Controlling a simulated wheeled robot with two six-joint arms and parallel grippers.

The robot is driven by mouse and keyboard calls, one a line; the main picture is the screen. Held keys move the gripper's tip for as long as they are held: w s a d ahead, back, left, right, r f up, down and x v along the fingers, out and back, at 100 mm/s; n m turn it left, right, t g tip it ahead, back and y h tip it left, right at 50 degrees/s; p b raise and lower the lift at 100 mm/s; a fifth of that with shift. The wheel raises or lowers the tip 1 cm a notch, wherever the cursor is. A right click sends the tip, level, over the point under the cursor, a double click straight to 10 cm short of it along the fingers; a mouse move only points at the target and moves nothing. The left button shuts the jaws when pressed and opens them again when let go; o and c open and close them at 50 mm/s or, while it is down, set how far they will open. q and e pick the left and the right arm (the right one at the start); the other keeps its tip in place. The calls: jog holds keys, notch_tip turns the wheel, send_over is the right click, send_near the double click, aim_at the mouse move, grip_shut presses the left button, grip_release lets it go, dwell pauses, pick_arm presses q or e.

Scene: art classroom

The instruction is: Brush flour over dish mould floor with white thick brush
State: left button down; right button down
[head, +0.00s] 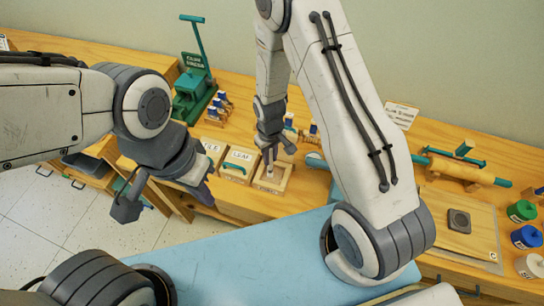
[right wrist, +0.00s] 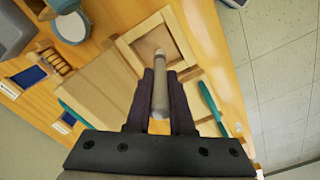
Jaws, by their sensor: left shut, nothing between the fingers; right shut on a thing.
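The dish mould (head: 285,184) is an open, square wooden frame on the wooden counter; its recessed floor also shows in the right wrist view (right wrist: 122,42). My right gripper (head: 270,148) is above the mould, shut on a pale, thick brush (right wrist: 159,85). The brush points down over the recess, its tip close to the mould floor; I cannot tell whether it touches. My left gripper (head: 204,191) is shut and empty, held in front of the counter at left, away from the mould. Flour on the mould floor cannot be made out.
The leaf mould (head: 237,166) with a green handle and the tile mould (head: 211,150) stand left of the dish mould. A green press (head: 192,92) stands behind. A rolling pin (head: 460,168) and coloured jars (head: 522,211) are at right. A round white-topped container (right wrist: 70,27) is near the mould.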

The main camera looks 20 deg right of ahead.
jog(key=shift+w+a+f, duration=0.1)
jog(key=shift+w+a, duration=0.05)
jog(key=shift+a, duration=0.05)
jog(key=shift+d, duration=0.1)
dwell(0.4)
jog(key=shift+s+d, duration=0.35)
jog(key=shift+s+d, duration=0.1)
jog(key=shift+s+d, duration=0.15)
jog(key=shift+d, duration=0.15)
jog(key=shift+s+d, duration=0.1)
jog(key=shift+s+d, duration=0.1)
jog(key=shift+d, duration=0.15)
jog(key=shift+a, duration=0.2)
jog(key=shift+w+a, duration=0.25)
jog(key=shift+w, duration=0.05)
